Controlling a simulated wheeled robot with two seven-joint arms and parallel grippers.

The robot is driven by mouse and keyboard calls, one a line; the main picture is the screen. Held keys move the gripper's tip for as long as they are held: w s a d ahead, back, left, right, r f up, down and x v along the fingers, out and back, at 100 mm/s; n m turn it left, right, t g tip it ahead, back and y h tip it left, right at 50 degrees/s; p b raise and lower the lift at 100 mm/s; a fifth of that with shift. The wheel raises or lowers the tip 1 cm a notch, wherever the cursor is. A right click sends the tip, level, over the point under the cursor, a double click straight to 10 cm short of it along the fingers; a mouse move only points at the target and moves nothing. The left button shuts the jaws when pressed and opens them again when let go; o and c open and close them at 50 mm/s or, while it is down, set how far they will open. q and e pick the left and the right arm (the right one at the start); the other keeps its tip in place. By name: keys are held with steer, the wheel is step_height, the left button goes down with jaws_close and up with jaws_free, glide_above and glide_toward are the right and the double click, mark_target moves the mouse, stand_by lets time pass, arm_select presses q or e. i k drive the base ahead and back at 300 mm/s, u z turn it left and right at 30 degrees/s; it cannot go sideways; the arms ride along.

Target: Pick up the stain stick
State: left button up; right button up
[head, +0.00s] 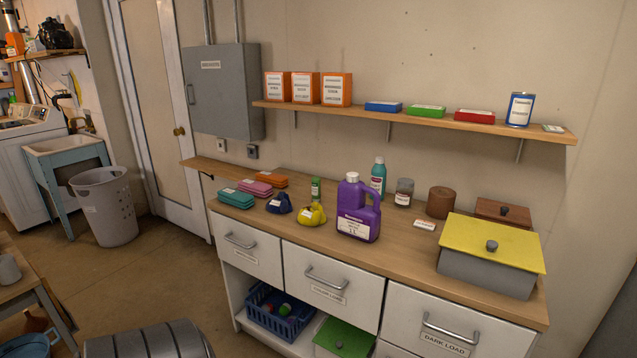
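A small green upright stick-like container (316,189) with a pale label stands on the wooden counter, behind the yellow pouch; it looks most like the stain stick, but its label is too small to read. Neither of my grippers shows in the head view.
Near it on the counter (400,255) are a blue pouch (279,203), a yellow pouch (312,215), a purple jug (357,212), a teal bottle (378,177) and a jar (404,192). A yellow-lidded box (490,260) stands right. A shelf (400,115) with boxes hangs above.

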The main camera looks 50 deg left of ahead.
mark_target(316, 181)
steer(key=u, duration=0.6)
steer(key=i, duration=1)
steer(key=u, duration=1)
